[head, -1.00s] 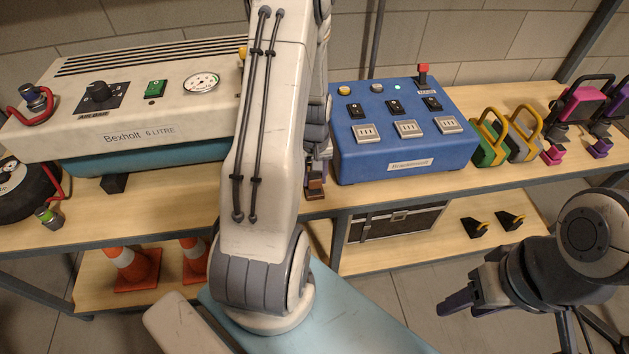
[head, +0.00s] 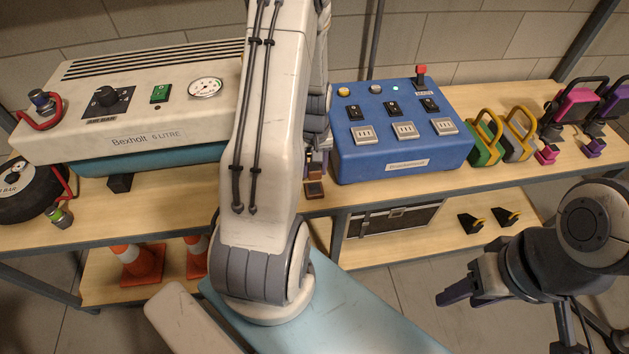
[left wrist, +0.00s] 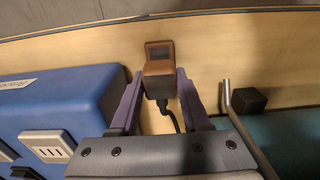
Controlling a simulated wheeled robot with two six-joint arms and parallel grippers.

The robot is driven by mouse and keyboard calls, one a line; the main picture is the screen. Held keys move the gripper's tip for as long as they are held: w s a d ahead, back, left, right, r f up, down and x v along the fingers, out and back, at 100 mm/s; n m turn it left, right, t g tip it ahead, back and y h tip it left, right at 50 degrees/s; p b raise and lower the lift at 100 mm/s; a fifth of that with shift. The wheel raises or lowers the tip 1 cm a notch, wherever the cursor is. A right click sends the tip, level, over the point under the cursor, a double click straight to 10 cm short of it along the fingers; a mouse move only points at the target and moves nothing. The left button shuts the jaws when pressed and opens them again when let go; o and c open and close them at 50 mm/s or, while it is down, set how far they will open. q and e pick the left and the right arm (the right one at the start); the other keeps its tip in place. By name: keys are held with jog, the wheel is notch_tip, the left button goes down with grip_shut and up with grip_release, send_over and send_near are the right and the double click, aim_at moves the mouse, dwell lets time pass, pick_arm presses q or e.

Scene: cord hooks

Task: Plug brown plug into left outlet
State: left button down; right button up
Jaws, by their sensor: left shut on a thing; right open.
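The brown plug (left wrist: 158,70) is between the purple fingers of my left gripper (left wrist: 159,76), which is shut on it. Its dark cord runs back under the gripper in the left wrist view. In the head view the plug (head: 314,189) shows just left of the blue power unit (head: 395,165), near the bench's front edge; my left arm hides most of the gripper. The left outlet (head: 361,135) is the leftmost of three on the blue unit and looks empty; it also shows in the left wrist view (left wrist: 48,146). My right gripper (head: 462,290) is open and empty, out in front of the bench.
A white and teal compressor (head: 140,125) stands left of my left arm. Yellow-handled clamps (head: 486,140) and pink and purple items stand right of the blue unit. A black case (head: 393,219) and orange cones (head: 140,265) are on the lower shelf.

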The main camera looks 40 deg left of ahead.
pick_arm(q)
jog(key=w+d+m, duration=0.2)
jog(key=d+m, duration=0.8)
jog(key=d, duration=0.7)
jog(key=shift+w+f, duration=0.35)
jog(key=shift+f, duration=0.1)
